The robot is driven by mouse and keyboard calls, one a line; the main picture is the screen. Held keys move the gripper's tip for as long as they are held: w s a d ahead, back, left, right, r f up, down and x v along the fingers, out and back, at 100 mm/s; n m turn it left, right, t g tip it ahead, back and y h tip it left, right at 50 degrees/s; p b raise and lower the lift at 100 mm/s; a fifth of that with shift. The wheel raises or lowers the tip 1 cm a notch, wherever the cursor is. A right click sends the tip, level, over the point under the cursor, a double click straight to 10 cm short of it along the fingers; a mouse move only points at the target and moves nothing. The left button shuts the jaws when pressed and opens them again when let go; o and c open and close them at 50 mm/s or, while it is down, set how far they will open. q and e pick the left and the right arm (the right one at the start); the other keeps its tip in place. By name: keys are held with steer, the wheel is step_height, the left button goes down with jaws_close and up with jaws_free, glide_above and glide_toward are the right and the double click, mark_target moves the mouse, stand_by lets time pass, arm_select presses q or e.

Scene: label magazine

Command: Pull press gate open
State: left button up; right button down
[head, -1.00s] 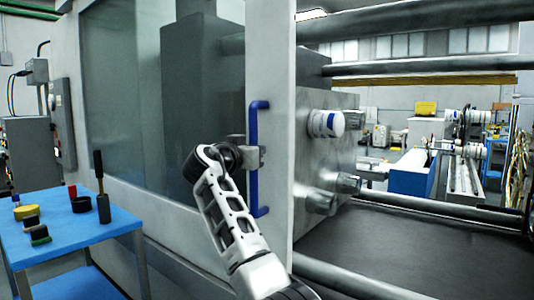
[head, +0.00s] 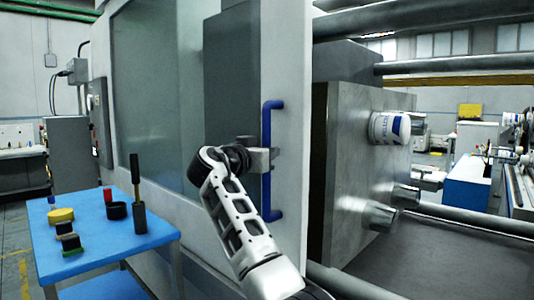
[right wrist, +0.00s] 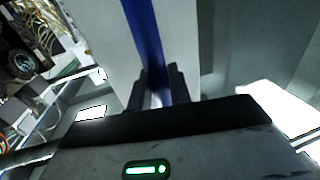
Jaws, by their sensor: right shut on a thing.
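The press gate (head: 290,70) is a tall pale panel with a large window, standing left of the metal press block (head: 350,170). A dark opening shows between the gate's right edge and the block. A blue vertical bar handle (head: 266,125) is fixed near the gate's right edge. My right gripper (head: 265,158) is shut on the handle around its middle. In the right wrist view the blue handle (right wrist: 143,30) runs down between the two dark fingers of my right gripper (right wrist: 158,88). My left gripper is not in view.
A blue table (head: 100,243) with several small items stands at the left, near the gate's front. Thick metal tie bars (head: 430,68) cross at the right, above and below. A dark flat surface (head: 430,265) lies at the lower right.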

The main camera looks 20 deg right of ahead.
steer(key=shift+r, duration=0.15)
steer(key=c, duration=1.3)
jaws_free()
steer(key=shift+s+d, duration=0.1)
steer(key=shift+c, duration=0.2)
arm_select(q)
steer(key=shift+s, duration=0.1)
steer(key=b, duration=0.3)
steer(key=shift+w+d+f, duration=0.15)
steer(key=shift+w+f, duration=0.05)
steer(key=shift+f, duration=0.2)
arm_select(e)
steer(key=v, duration=1.6)
